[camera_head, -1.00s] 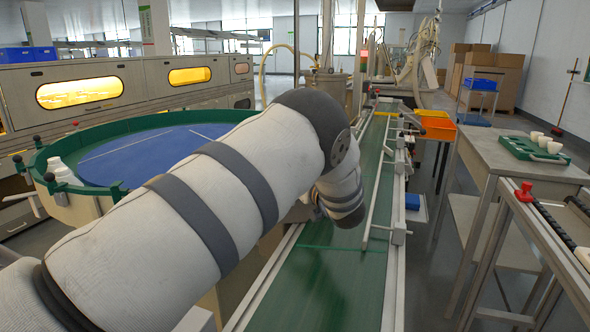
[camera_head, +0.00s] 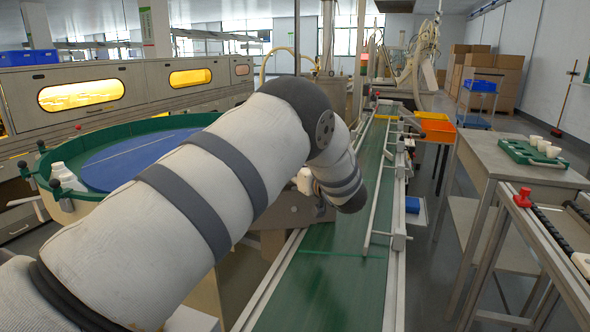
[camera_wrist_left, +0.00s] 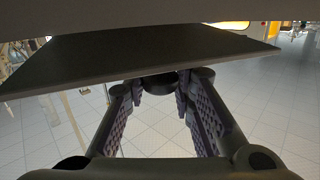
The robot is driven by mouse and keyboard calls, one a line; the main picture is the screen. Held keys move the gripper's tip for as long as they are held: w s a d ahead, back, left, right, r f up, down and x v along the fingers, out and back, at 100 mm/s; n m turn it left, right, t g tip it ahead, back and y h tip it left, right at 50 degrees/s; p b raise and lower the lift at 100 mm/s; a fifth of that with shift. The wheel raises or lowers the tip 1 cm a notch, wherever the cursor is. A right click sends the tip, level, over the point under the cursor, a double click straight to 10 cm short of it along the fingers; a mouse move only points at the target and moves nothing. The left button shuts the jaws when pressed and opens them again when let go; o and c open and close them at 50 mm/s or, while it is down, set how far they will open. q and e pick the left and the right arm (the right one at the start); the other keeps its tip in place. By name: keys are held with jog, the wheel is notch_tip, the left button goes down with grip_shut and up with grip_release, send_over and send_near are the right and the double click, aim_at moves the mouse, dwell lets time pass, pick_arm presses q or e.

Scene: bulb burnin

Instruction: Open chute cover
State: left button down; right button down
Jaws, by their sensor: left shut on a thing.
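My left arm crosses the head view from the lower left, and its hand is hidden behind the forearm. In the left wrist view my left gripper (camera_wrist_left: 160,84) has its fingers on either side of a dark round knob-like piece (camera_wrist_left: 158,86), shut on it. A dark flat panel (camera_wrist_left: 140,55) lies just above the fingertips, under a pale edge. I cannot tell for certain that this panel is the chute cover. A small pale part (camera_head: 304,181) shows beside my forearm, above a grey metal housing (camera_head: 297,214) next to the belt. My right gripper is not in view.
A green conveyor belt (camera_head: 330,280) with side rails runs ahead. A round green-rimmed table (camera_head: 150,125) with a blue surface and a white bottle (camera_head: 64,174) is at left. At right, a grey table (camera_head: 485,160) holds a green tray (camera_head: 520,152) with white cups.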

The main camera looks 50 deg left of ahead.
pick_arm(q)
jog(key=shift+w+a+r+g+h+p, duration=0.15)
jog(key=shift+a+r+g+h+p, duration=0.1)
jog(key=shift+r+h, duration=0.3)
jog(key=shift+w+a+r+g+h+p, duration=0.15)
jog(key=shift+a+r+g+h+p, duration=0.1)
jog(key=shift+r+h, duration=0.25)
jog(key=shift+w+a+r+m+g+h+b, duration=0.2)
jog(key=shift+w+a+r+m+g+h, duration=0.15)
jog(key=shift+h, duration=0.3)
jog(key=shift+w+a+r+m+g+h+b, duration=0.25)
jog(key=shift+a+r+m+h, duration=0.1)
jog(key=shift+h, duration=0.25)
jog(key=c, duration=1.4)
grip_release()
jog(key=shift+o, duration=0.2)
jog(key=v, duration=1.2)
